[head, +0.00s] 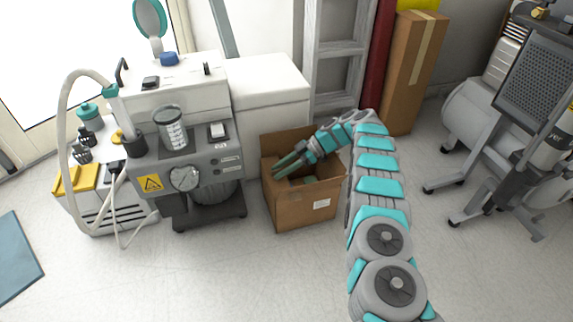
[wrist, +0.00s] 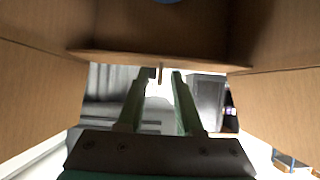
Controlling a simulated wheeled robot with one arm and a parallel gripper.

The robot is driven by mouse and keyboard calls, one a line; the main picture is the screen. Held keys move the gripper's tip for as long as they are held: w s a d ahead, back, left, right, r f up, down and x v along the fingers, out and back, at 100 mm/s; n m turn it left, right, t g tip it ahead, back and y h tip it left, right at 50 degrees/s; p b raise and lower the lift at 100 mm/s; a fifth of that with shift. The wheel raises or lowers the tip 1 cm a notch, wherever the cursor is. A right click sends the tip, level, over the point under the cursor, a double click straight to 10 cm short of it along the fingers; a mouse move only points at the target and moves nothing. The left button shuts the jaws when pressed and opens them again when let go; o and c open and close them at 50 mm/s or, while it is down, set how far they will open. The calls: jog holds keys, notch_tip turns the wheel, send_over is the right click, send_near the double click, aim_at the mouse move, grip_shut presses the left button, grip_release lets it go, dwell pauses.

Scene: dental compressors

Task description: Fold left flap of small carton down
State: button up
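The small carton (head: 283,208) stands open on the floor, with a white label on its front. A cardboard panel stands up at its back (head: 284,143). My gripper (head: 276,171) reaches in from the right, over the carton's opening, with its fingers at the left side. In the wrist view, the two green fingers (wrist: 163,76) are apart with nothing clearly held between them. A cardboard edge (wrist: 160,59) crosses just beyond the fingertips, and cardboard panels flank both sides. I cannot tell whether the fingers touch it. The left flap is not clearly distinguishable in the head view.
A grey compressor unit (head: 205,158) with a gauge and hoses stands left of the carton. A white cabinet (head: 268,95) is behind it. A tall carton (head: 408,75) and a wheeled machine (head: 540,100) stand to the right. The floor in front is clear.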

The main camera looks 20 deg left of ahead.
aim_at(267, 178)
jog(key=shift+s+a+r, duration=0.1)
jog(key=shift+r, duration=0.05)
